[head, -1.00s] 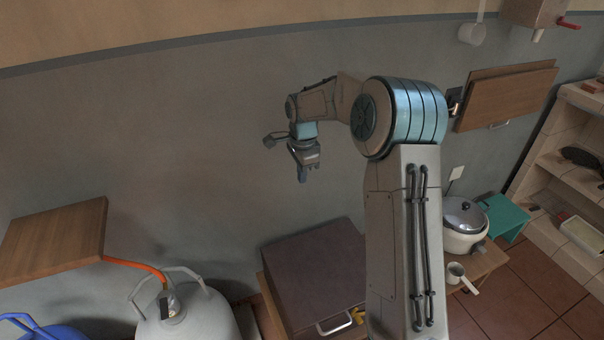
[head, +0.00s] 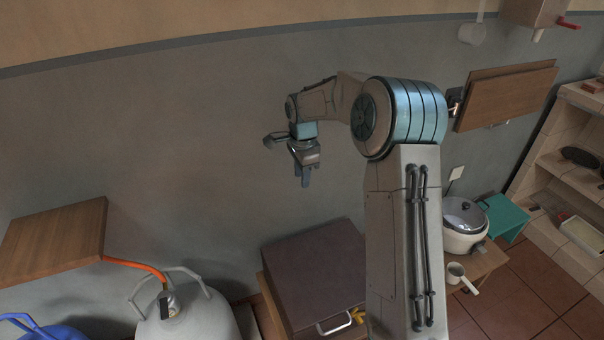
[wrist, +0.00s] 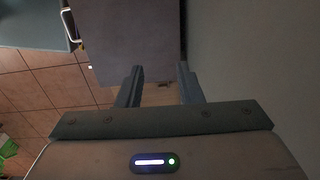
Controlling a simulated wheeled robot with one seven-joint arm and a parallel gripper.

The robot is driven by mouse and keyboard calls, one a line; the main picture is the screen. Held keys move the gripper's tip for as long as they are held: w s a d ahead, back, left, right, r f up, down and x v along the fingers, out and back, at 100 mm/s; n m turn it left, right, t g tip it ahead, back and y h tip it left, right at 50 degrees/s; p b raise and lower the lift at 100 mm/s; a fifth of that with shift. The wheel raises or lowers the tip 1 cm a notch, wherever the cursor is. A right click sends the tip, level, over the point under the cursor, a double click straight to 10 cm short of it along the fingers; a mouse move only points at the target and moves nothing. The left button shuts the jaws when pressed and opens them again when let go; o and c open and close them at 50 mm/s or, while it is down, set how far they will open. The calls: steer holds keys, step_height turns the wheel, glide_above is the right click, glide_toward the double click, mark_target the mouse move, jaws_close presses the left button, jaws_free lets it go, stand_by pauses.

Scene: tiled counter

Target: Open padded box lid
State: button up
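The padded box (head: 315,270) is dark brown-purple with a flat top, and its lid is shut. It stands against the wall at the lower middle of the head view. A pale handle (head: 336,324) is on its front edge, partly beside my arm. In the wrist view the box top (wrist: 125,40) fills the upper middle, with the handle (wrist: 70,27) at its left. My gripper (head: 305,182) hangs above the box, pointing down and apart from it. In the wrist view its two fingers (wrist: 160,80) are spread with nothing between them.
The wall (head: 180,150) is close behind my gripper.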

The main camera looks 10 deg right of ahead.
step_height(320, 180, up, 14)
steer(key=p, duration=0.1)
steer(key=shift+s+p, duration=0.3)
steer(key=shift+p, duration=0.05)
steer(key=shift+f, duration=0.1)
